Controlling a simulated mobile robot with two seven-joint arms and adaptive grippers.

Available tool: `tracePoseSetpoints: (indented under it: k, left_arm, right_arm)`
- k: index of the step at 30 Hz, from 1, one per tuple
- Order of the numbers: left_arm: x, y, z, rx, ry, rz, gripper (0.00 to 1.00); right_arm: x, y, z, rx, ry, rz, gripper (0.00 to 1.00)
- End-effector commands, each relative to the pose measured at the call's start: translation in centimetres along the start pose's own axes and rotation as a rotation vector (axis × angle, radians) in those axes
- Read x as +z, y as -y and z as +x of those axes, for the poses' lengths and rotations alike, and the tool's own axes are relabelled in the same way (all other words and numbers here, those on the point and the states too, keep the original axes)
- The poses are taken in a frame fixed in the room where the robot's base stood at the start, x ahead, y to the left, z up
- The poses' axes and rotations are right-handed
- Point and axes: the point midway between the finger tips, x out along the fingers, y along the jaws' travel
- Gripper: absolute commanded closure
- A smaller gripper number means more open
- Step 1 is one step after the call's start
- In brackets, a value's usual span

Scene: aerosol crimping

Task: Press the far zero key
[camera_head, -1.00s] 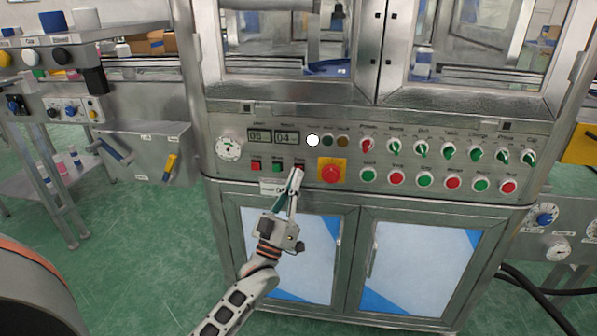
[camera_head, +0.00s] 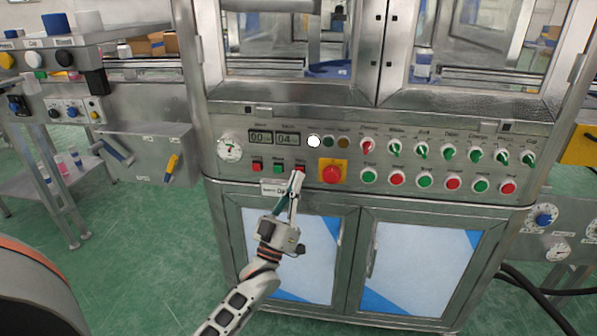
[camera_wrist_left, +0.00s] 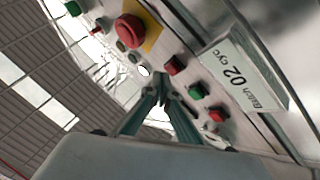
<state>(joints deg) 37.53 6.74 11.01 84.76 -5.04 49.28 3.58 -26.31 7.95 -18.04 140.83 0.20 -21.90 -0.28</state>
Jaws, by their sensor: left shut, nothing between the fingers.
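Three small keys sit under two digital displays on the machine's panel: a red one (camera_head: 257,167), a green one (camera_head: 278,168) and another red one (camera_head: 301,168). Their labels are too blurred to read, so I cannot tell which is the zero key. The left display (camera_head: 260,138) seems to read 00, the right one (camera_head: 287,139) 04. My left gripper (camera_head: 297,174) is shut and empty, its tips just below the right red key, contact unclear. In the left wrist view my left gripper (camera_wrist_left: 161,92) points toward that red key (camera_wrist_left: 175,66). My right gripper is out of view.
A red mushroom button on a yellow plate (camera_head: 332,172) is close to the right of my fingertips. A "Batch 02 cyc" sign (camera_wrist_left: 243,78) juts out below the keys. Several knobs and round buttons fill the panel's right side. A white lamp (camera_head: 313,141) is above.

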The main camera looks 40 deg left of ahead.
Motion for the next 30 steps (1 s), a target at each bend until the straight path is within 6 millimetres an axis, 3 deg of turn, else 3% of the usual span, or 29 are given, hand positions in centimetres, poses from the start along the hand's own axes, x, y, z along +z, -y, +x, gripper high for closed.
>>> tracePoseSetpoints:
  k: [14, 30]
  left_arm:
    - [-0.4, -0.4, -0.5, 0.000, 0.000, -0.001, 1.00]
    - [-2.8, -2.7, -3.5, 0.001, -0.002, -0.002, 1.00]
  right_arm:
    - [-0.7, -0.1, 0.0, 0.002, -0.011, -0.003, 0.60]
    - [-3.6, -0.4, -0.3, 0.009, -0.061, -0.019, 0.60]
